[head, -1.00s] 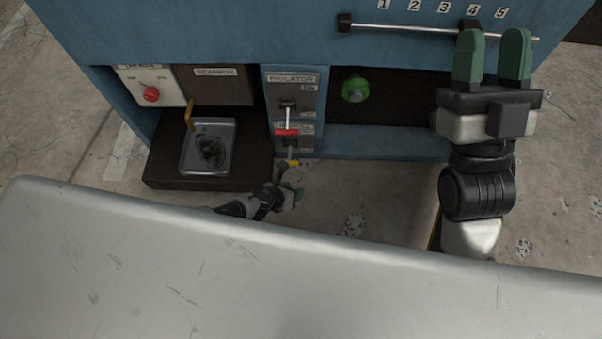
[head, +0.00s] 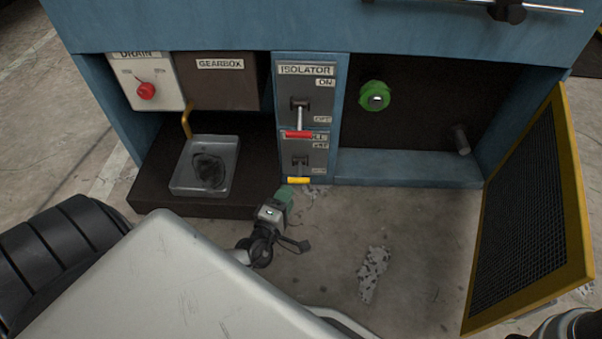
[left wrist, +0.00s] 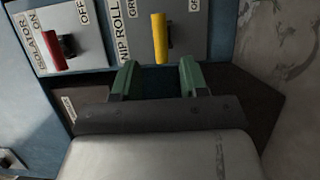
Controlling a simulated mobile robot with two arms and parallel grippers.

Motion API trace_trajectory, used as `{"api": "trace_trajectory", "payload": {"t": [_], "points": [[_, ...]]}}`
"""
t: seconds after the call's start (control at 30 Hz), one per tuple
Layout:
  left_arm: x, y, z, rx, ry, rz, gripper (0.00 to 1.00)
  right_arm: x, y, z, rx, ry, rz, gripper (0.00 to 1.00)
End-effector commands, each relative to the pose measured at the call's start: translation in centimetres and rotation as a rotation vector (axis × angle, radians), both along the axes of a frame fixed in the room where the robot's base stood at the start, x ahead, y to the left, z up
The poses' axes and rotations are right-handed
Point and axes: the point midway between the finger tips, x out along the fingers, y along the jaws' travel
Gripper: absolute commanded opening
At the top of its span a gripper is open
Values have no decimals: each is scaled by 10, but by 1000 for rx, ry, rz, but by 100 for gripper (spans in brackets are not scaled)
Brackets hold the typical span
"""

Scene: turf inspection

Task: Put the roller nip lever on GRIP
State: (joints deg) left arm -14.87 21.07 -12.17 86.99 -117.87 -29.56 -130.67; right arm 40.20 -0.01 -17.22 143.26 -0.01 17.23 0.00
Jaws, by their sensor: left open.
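The nip roll lever (head: 299,180) has a yellow handle. It sits on the lower grey switch plate of the blue machine and hangs toward the lower side of its plate in the head view. In the left wrist view the yellow handle (left wrist: 159,38) stands between the GRIP label on the left and the OFF label on the right. My left gripper (head: 284,196) is open just below the handle. In the left wrist view its green fingers (left wrist: 157,78) lie to either side of the handle's line, with the handle ahead of them. My right gripper is out of view.
The red isolator lever (head: 299,134) sits just above, pointing down. A green knob (head: 375,97) and an open yellow mesh door (head: 474,280) are right.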

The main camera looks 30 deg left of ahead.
Motion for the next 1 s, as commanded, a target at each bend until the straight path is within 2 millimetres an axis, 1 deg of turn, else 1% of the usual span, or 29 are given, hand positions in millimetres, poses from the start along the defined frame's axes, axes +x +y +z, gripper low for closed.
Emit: {"api": "trace_trajectory", "payload": {"t": [0.03,0.2,0.3,0.4,0.5,0.77,0.87,1.0], "points": [[12,1,-4,-3,-5,2,44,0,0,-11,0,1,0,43],[43,6,-4,-5,-3,1,44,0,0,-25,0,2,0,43],[56,8,-4,-4,-1,1,44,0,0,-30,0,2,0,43],[64,10,-3,-4,0,0,44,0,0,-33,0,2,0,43],[68,10,-2,-4,2,0,44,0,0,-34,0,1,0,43],[69,10,-1,-5,3,-1,44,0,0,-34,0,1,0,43],[69,10,-1,-5,3,-1,30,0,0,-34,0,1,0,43],[69,10,-1,-5,3,-1,8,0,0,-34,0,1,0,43]]}}
